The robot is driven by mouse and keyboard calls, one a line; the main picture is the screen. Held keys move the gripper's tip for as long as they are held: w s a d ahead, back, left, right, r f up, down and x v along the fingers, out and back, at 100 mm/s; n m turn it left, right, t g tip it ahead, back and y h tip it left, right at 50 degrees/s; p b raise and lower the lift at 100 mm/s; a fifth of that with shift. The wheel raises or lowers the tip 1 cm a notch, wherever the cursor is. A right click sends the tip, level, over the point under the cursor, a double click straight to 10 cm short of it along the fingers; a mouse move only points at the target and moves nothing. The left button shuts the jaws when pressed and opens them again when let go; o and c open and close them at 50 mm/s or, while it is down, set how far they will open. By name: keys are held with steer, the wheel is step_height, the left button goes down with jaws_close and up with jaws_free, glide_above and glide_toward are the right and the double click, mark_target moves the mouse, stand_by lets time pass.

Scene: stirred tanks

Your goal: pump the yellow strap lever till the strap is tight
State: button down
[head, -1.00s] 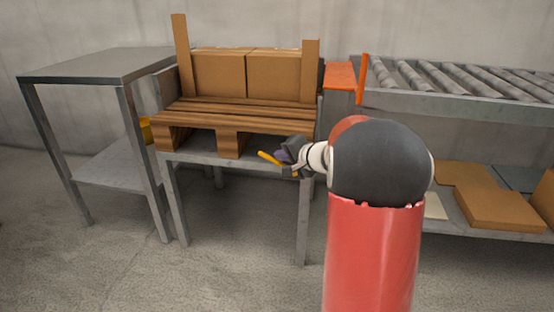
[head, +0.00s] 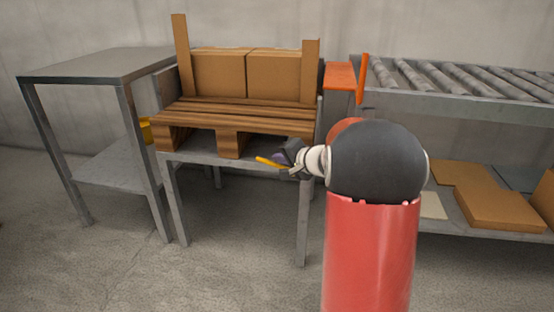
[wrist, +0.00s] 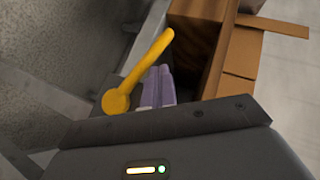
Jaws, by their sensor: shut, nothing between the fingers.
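The yellow strap lever (wrist: 138,75) stands out in the wrist view, with a round hub at its lower end and its arm slanting up to the right. In the head view the lever (head: 268,161) shows as a short yellow bar at the front right of the pallet stand. My gripper (wrist: 158,84) is shut and empty, its purple fingers just right of the lever arm; I cannot tell whether they touch it. In the head view my gripper (head: 283,158) is right beside the lever. The strap itself cannot be made out.
A wooden pallet (head: 235,113) with cardboard boxes (head: 219,74) between upright posts rests on a grey stand (head: 303,215). A metal table (head: 100,65) is at left, a roller conveyor (head: 470,102) at right. An orange plate (head: 340,75) lies between. Floor in front is clear.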

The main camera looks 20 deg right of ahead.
steer(key=shift+w+a+f, duration=0.2)
steer(key=shift+a+f, duration=0.1)
steer(key=shift+f, duration=0.25)
steer(key=shift+w+a+f, duration=0.15)
steer(key=shift+a+f, duration=0.15)
steer(key=shift+f, duration=0.3)
steer(key=shift+w+a+f, duration=0.2)
steer(key=shift+a+f, duration=0.1)
steer(key=shift+f, duration=0.25)
stand_by(1.6)
steer(key=shift+r, duration=0.1)
steer(key=s+d+r+p, duration=0.2)
steer(key=d+r, duration=0.1)
steer(key=r, duration=0.2)
steer(key=shift+r, duration=0.25)
stand_by(0.6)
steer(key=r, duration=0.1)
steer(key=s+d+r+p, duration=0.1)
steer(key=r, duration=0.1)
steer(key=d+r, duration=0.1)
steer(key=shift+s+r+p, duration=0.15)
steer(key=shift+p, duration=0.25)
stand_by(0.8)
